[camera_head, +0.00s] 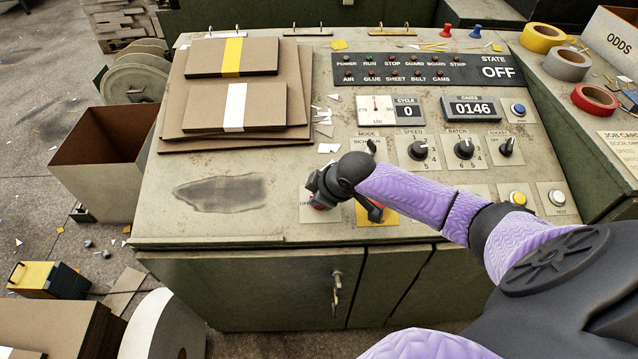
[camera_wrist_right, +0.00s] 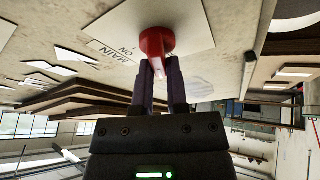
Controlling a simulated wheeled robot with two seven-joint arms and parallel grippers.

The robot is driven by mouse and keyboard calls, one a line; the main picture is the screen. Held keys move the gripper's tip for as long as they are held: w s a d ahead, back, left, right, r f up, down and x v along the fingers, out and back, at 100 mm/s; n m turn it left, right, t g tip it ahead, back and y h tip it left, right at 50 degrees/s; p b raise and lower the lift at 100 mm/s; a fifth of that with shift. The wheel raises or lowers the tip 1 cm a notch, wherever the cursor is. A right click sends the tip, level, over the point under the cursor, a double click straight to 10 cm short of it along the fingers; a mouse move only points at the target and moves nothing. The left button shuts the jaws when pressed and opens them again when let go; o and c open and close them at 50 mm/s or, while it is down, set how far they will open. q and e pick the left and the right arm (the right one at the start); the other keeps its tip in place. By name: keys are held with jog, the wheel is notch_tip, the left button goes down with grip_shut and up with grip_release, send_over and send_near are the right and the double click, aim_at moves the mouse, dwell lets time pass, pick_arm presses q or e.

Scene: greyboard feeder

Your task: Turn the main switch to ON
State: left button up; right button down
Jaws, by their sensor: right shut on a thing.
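The main switch is a red knob (camera_wrist_right: 157,41) on a pale plate lettered MAIN and ON, seen close in the right wrist view. My right gripper (camera_wrist_right: 159,68) is shut on it, with a dark finger on each side of its pale-tipped handle. In the head view my right gripper (camera_head: 322,192) covers most of the switch, and part of its plate (camera_head: 306,213) shows at the left. The state display (camera_head: 497,72) reads OFF. The knob's exact pointing is hard to tell. My left gripper is not in view.
A yellow plate (camera_head: 390,218) with a partly hidden red control lies just right of my gripper. Black knobs (camera_head: 464,149) line the panel behind. Stacked greyboard (camera_head: 230,108) lies at the back left. The worn panel patch (camera_head: 220,193) at left is clear.

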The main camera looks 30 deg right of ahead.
jog(key=m+p, duration=0.2)
jog(key=m+h+p, duration=0.1)
jog(key=p, duration=0.1)
jog(key=shift+r+m+t, duration=0.3)
jog(key=shift+m, duration=0.1)
jog(key=m+h+p, duration=0.1)
jog(key=m+p, duration=0.1)
jog(key=m, duration=0.1)
jog(key=shift+f+m+h, duration=0.1)
jog(key=shift+m+h, duration=0.2)
jog(key=shift+m, duration=0.1)
jog(key=shift+d+f+m+h+p, duration=0.1)
jog(key=shift+m+h+p, duration=0.4)
jog(key=shift+m, duration=0.4)
jog(key=shift+d+m+h, duration=0.1)
jog(key=shift+m+h, duration=0.2)
jog(key=shift+m, duration=0.9)
jog(key=shift+m+h, duration=0.3)
jog(key=shift+m, duration=0.4)
jog(key=shift+d+m, duration=0.1)
jog(key=shift+m, duration=0.3)
jog(key=c, duration=0.6)
grip_release()
jog(key=shift+c, duration=0.2)
